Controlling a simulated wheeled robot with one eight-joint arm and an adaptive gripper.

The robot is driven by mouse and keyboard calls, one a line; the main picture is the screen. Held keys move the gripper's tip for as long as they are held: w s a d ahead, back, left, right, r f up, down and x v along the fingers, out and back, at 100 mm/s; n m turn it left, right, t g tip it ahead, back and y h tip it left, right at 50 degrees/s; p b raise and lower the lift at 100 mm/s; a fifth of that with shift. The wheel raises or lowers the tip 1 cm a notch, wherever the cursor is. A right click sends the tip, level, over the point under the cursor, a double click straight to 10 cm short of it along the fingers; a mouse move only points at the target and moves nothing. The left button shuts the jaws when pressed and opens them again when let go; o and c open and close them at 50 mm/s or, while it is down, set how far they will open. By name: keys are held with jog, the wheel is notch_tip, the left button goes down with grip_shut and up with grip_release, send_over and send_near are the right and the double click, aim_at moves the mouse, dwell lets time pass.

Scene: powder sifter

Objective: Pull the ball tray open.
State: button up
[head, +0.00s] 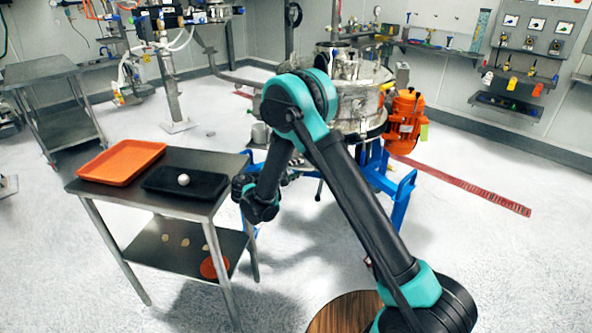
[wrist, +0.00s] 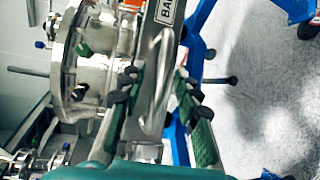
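In the head view the tray, handle and fingers are hidden behind my arm. The metal sifter (head: 372,98) stands behind the arm.
A steel table (head: 210,157) at left holds an orange tray (head: 121,161) and a black tray (head: 205,188) with a white ball (head: 183,180). An orange motor (head: 405,118) and blue frame (head: 404,196) belong to the sifter's side. Floor at right is mostly clear.

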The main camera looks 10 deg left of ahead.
jog(key=v, duration=1.2)
jog(key=d+r+m+g+y, duration=0.2)
jog(key=d+m+g+y, duration=0.3)
jog(key=d, duration=2)
jog(key=s+d+f+m+g+y, duration=0.1)
jog(key=s+d+f+m+y, duration=0.1)
jog(key=s+d, duration=0.4)
jog(key=s+d+f+m+g+y, duration=0.2)
jog(key=s+d+m, duration=0.2)
jog(key=s, duration=1.1)
jog(key=shift+s+d+f+m+y, duration=0.15)
jog(key=shift+s+d+m+y, duration=0.2)
jog(key=shift+d, duration=0.85)
